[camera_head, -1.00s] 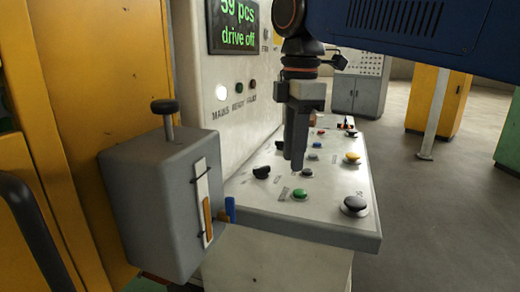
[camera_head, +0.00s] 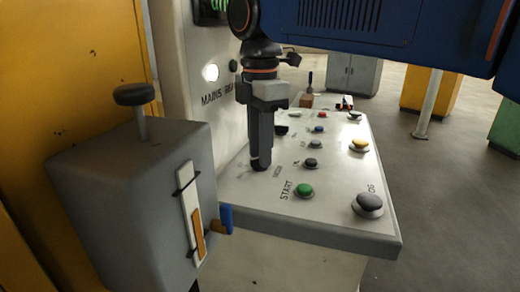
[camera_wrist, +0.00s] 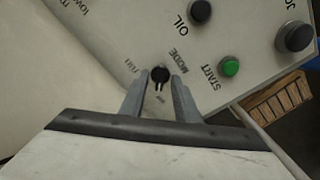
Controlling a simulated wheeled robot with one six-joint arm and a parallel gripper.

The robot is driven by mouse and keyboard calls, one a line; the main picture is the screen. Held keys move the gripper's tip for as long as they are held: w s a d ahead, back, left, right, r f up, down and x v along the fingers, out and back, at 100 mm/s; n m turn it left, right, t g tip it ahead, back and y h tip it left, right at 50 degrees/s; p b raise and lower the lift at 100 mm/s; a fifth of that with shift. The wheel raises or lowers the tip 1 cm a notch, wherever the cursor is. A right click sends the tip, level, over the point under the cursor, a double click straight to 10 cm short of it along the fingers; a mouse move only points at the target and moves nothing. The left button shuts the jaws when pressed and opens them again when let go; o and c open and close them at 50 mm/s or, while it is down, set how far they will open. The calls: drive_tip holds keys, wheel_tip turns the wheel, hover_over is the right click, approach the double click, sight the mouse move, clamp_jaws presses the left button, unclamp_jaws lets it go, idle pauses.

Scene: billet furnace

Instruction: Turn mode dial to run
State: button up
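The mode dial (camera_wrist: 160,74) is a small black knob beside the word MODE in the wrist view. A light pointer-like mark shows just below it. My gripper (camera_wrist: 159,84) is open, with one finger on each side of the dial and small gaps visible. I cannot tell how far down the fingers reach around it. In the head view my gripper (camera_head: 258,164) points down at the panel near its left side and largely hides the dial. The lettering around the dial is too small and partly covered to read its setting surely.
The sloped control panel (camera_head: 335,210) carries a green START button (camera_head: 304,189), a black button (camera_head: 369,203), a yellow button (camera_head: 358,146) and several others. A grey lever box (camera_head: 140,195) stands close at left. Open floor lies to the right.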

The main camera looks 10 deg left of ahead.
drive_tip(key=shift+f, duration=0.25)
clamp_jaws()
drive_tip(key=shift+m, duration=0.3)
drive_tip(key=m, duration=1.1)
drive_tip(key=shift+m, duration=0.3)
drive_tip(key=m, duration=0.5)
drive_tip(key=shift+m, duration=0.3)
